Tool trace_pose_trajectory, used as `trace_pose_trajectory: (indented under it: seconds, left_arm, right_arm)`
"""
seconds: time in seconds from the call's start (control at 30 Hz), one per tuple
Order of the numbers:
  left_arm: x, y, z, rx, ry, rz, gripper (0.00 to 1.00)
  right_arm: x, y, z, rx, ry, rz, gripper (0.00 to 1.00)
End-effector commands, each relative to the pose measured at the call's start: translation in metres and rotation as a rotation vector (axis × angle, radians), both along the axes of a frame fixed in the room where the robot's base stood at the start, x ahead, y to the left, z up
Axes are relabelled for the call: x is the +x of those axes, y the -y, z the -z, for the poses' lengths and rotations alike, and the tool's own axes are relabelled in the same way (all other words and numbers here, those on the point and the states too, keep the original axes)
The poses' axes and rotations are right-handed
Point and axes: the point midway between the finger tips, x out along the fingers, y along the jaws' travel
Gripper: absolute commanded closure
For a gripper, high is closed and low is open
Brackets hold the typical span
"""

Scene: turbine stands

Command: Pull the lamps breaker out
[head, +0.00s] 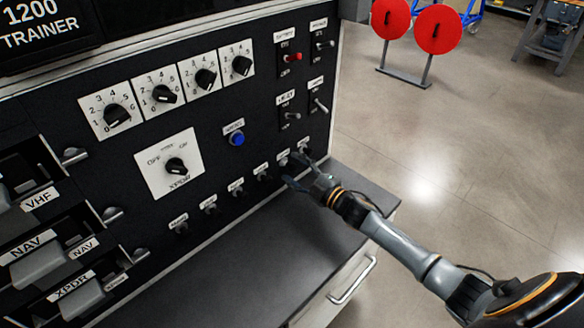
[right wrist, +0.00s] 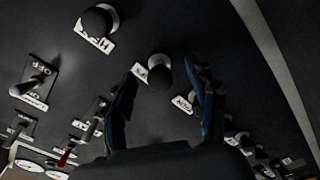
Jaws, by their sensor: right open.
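A slanted row of small black breaker knobs with white labels runs along the bottom of the black panel (head: 210,130). The labels are too small to read surely, so I cannot tell which one is lamps. My right gripper (head: 294,171) is open at the right end of this row, close to the panel. In the right wrist view, a round black breaker knob (right wrist: 160,72) on a pale collar shows between the two open fingers (right wrist: 161,85). Neither finger visibly grips it. My left gripper is in neither view.
Neighbouring breakers (head: 237,188) stand close on the left. Toggle switches (head: 319,104), a blue button (head: 237,138) and rotary dials (head: 177,167) are above. A dark ledge (head: 255,262) lies below, over a drawer handle (head: 353,281).

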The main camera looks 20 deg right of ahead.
Motion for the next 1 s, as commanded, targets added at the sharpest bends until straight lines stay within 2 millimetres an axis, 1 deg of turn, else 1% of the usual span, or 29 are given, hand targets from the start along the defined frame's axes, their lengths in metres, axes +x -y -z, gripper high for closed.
trace_pose_trajectory:
  seconds: [0.13,0.8,1.0]
  left_arm:
    - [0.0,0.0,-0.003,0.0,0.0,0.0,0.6]
    - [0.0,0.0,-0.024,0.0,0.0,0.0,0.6]
    - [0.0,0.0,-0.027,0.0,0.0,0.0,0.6]
  right_arm:
    - [-0.005,0.001,-0.001,0.001,-0.001,-0.001,0.42]
    - [-0.056,0.019,-0.001,-0.001,-0.002,0.0,0.42]
    - [-0.065,0.023,-0.001,0.0,0.0,0.0,0.42]
